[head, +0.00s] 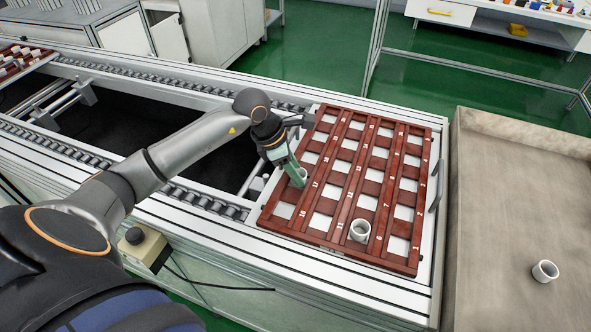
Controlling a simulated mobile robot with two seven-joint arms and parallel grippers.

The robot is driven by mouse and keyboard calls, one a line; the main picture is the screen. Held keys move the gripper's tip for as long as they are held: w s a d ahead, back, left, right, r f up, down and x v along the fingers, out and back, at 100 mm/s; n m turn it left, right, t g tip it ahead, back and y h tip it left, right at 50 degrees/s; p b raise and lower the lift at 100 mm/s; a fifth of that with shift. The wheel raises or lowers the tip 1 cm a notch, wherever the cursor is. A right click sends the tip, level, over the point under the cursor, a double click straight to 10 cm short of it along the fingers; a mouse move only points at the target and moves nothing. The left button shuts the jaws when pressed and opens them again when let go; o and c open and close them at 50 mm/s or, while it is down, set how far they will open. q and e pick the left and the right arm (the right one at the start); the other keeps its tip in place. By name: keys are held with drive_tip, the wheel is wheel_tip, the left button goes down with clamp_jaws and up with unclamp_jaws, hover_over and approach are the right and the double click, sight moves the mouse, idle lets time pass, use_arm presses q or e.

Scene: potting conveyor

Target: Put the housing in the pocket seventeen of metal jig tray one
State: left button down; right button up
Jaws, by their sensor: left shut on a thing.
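My left gripper (299,180) reaches down over the left side of the reddish-brown metal jig tray (328,240). It is shut on a small white housing (303,173), mostly hidden by the green fingers. The housing is beside the printed number 17, at or just above a pocket there; I cannot tell whether it touches the tray. A second white ring-shaped housing (360,231) stands upright in a pocket near the tray's front edge. My right gripper is not in view.
Another white housing (545,271) lies on the grey-brown surface (500,200) at the right, with free room around it. The tray sits on the conveyor frame (215,222). A second tray (22,62) with white parts is at the far left. Most visible pockets look empty.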

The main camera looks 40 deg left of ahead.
use_arm(q)
drive_tip(key=shift+f, duration=0.15)
drive_tip(key=shift+f, duration=0.1)
drive_tip(key=c, duration=0.7)
unclamp_jaws()
drive_tip(key=shift+r, duration=0.25)
drive_tip(key=v, duration=1.2)
drive_tip(key=shift+f, duration=0.1)
